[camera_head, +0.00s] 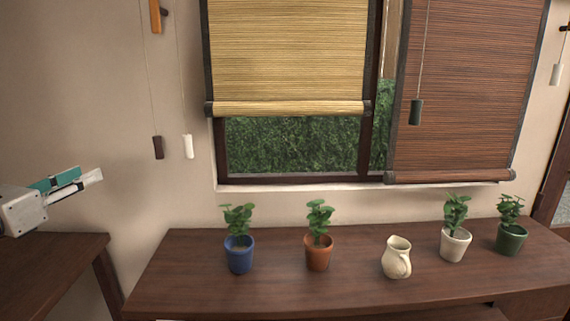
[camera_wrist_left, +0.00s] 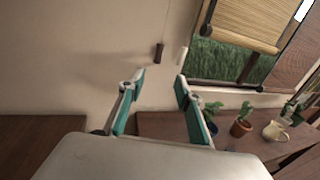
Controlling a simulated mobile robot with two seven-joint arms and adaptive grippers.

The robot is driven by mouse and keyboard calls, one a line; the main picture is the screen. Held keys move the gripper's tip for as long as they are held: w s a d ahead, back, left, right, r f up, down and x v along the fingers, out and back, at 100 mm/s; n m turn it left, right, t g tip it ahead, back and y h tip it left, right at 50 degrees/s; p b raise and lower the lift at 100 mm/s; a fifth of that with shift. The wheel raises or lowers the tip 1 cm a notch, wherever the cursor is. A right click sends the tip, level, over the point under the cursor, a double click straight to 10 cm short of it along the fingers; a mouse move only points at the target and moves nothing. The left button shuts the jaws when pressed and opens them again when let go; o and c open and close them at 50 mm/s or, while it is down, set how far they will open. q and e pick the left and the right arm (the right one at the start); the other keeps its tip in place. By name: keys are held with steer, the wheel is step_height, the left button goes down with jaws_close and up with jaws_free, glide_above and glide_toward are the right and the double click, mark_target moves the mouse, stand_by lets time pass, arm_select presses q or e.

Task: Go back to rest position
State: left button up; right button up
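My left gripper (camera_head: 80,182) comes in at the left edge of the head view, over a dark wooden surface and in front of the bare wall. In the left wrist view its two teal fingers (camera_wrist_left: 159,84) stand apart with nothing between them, so it is open and empty. Beyond the fingertips are the wall and two hanging cord pulls, one dark (camera_head: 158,147) and one white (camera_head: 188,146). The fingers appear clear of both pulls. My right gripper is not in view.
A long wooden table (camera_head: 190,298) bears a blue pot (camera_head: 239,256), a terracotta pot (camera_head: 318,254), a cream jug (camera_head: 396,260), a white pot (camera_head: 454,246) and a green pot (camera_head: 510,238). A tan blind (camera_head: 288,50) and a brown blind (camera_head: 465,90) hang at the window. Another wooden surface (camera_head: 45,262) is at left.

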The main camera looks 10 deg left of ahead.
arm_select(q)
steer(key=d+f+n+g, duration=0.2)
steer(key=d+f+n, duration=1.1)
steer(key=d+f, duration=0.85)
steer(key=s+a+f+n+g+y, duration=0.2)
steer(key=s+f+n+g, duration=0.45)
steer(key=s+f, duration=0.7)
steer(key=s+a+f+n+g+y, duration=0.35)
steer(key=s+f+n, duration=0.55)
steer(key=s+f, duration=0.45)
steer(key=w+d+n+t+h+p, duration=0.1)
steer(key=w+d+t+h+p, duration=0.1)
steer(key=d, duration=0.6)
steer(key=w+d+n+t+h+p, duration=0.2)
steer(key=d+h+p, duration=0.3)
steer(key=d, duration=0.4)
steer(key=shift+f+t+h+p, duration=0.3)
steer(key=shift+f+h, duration=0.05)
steer(key=shift+f, duration=0.1)
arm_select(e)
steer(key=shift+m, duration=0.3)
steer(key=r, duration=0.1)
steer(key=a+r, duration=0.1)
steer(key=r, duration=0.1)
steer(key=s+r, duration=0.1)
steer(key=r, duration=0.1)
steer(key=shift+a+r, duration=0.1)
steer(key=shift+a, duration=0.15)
